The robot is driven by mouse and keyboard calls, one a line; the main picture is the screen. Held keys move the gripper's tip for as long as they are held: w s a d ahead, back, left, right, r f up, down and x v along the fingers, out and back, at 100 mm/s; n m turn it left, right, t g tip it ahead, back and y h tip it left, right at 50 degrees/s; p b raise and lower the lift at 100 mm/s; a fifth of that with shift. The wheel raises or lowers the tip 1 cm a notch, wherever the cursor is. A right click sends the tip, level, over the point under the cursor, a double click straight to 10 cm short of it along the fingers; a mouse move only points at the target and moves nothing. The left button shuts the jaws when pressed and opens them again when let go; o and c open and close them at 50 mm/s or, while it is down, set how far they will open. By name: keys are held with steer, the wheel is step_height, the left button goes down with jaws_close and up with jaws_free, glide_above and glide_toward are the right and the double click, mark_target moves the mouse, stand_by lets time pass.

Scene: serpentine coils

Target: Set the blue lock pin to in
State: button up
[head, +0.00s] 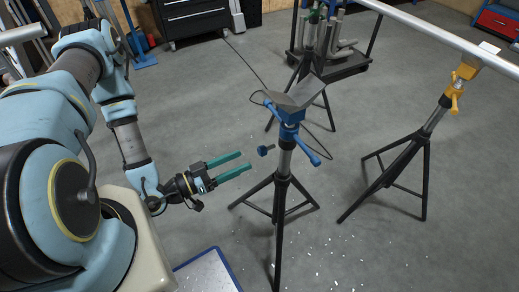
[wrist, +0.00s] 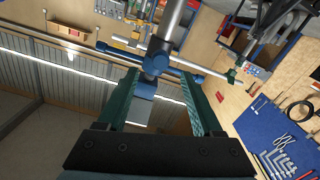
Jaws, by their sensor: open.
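A stand with a V-shaped grey head (head: 303,93) and a blue collar (head: 290,116) stands right of my gripper. In the wrist view, blue parts of the stand (wrist: 155,64) and a blue block-like end (wrist: 143,88) show between the open fingers (wrist: 162,84); contact is not visible.
A blue bar handle (head: 315,158) sticks out right of the post, and a dark cable hangs around the stand. A second stand with a yellow collar (head: 462,80) holds a long pipe (head: 440,36) at right. A blue-edged platform (head: 208,272) lies below my gripper.

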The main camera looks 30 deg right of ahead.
mark_target(259, 152)
steer(key=d+p, duration=0.2)
steer(key=d, duration=0.5)
steer(key=shift+s+d, duration=0.2)
steer(key=shift+c, duration=0.2)
jaws_close()
